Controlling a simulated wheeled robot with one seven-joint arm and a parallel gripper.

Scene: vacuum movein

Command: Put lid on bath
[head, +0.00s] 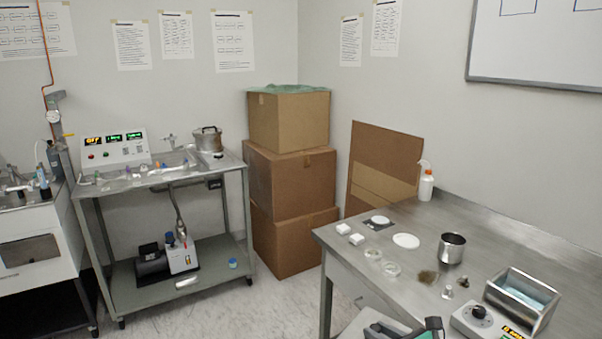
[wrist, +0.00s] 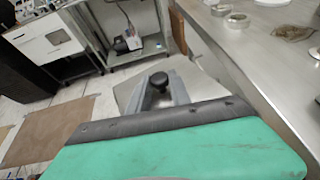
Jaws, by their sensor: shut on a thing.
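The lid is a light grey metal plate (wrist: 132,92) with a black knob (wrist: 159,80) on top. My gripper (wrist: 163,92) is shut on the knob, with a grey finger on each side. In the head view the lid (head: 360,320) shows at the bottom edge, partly cut off and partly covered by my gripper. It is at the near left side of the steel table, apart from the bath. The bath (head: 513,302) is an open rectangular metal tub with blue liquid, at the table's right, behind a control box with a dial (head: 479,312). The bath is outside the wrist view.
The steel table (head: 565,262) also holds a metal beaker (head: 452,248), glass dishes (head: 391,268), small metal weights, a brown patch and a spray bottle (head: 426,184). Stacked cardboard boxes (head: 290,185) and a cart (head: 165,235) stand behind.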

